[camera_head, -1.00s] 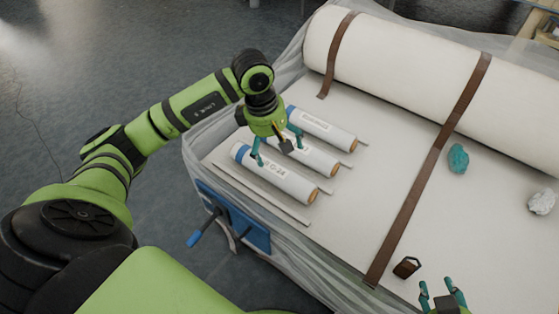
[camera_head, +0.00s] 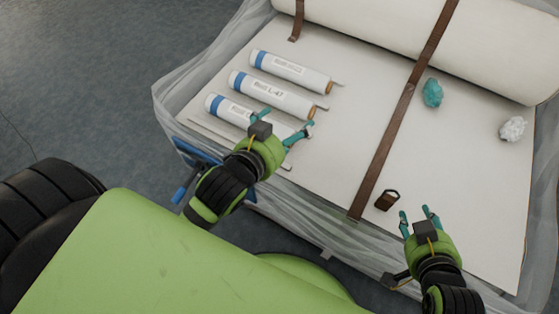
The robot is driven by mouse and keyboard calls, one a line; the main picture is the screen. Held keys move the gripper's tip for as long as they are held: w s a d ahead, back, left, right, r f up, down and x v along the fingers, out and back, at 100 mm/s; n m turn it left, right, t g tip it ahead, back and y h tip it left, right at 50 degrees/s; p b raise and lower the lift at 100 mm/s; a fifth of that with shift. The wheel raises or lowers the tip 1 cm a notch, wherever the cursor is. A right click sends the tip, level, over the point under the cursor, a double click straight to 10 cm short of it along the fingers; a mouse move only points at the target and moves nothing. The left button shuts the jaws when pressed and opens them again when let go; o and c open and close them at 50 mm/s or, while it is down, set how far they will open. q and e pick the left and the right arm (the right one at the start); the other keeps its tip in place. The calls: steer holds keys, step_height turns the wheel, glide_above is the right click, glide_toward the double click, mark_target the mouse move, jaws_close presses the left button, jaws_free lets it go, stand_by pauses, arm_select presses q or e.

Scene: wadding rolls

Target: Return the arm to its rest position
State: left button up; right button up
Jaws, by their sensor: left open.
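My left gripper (camera_head: 287,119) is open, fingers spread, in front of the nearest roll (camera_head: 228,110) and hiding its right part. I cannot tell whether it touches that roll. The middle roll (camera_head: 270,94), with a label ending in L-47, and the far roll (camera_head: 290,70) lie beside the nearest one. All three are white with blue bands at the left end.
A large white roll (camera_head: 400,35) lies along the back of the white-covered table (camera_head: 335,150). A brown strap (camera_head: 385,150) crosses it. A brown tag (camera_head: 387,200), a teal lump (camera_head: 432,93) and a white lump (camera_head: 512,128) lie on top. Clear plastic sheeting drapes the edges.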

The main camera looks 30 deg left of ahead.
arm_select(q)
steer(key=s+d+f+n+g, duration=0.1)
steer(key=s+f+n+g, duration=0.1)
steer(key=s+f, duration=0.3)
steer(key=shift+s+n+g, duration=0.15)
steer(key=shift+n+g, duration=0.15)
steer(key=shift+g, duration=0.5)
steer(key=shift+f, duration=0.1)
